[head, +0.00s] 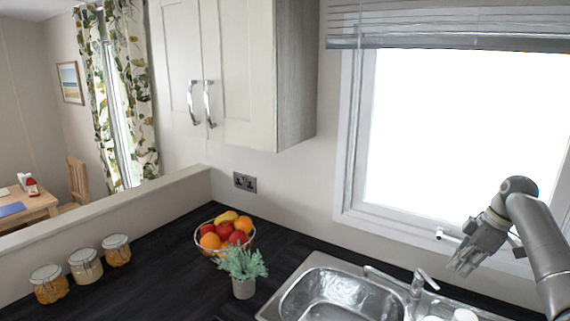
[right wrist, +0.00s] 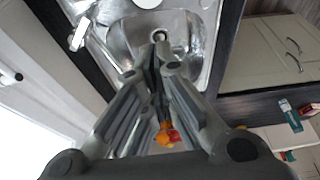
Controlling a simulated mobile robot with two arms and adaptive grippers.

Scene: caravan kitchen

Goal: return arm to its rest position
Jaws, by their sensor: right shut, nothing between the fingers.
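My right arm (head: 540,235) comes in from the right edge in the head view, in front of the window. My right gripper (head: 465,268) hangs at its end, fingers pointing down and left, above the counter to the right of the tap. In the right wrist view the fingers (right wrist: 157,65) are together and empty, with the sink basin (right wrist: 125,38) beyond them. My left gripper does not show in either view.
The steel sink (head: 310,268) and tap (head: 420,280) lie below and left of the gripper. A fruit bowl (head: 218,253), a potted plant (head: 243,290) and three jars (head: 85,266) stand on the dark counter. A wall cupboard (head: 250,75) hangs left of the window (head: 455,130).

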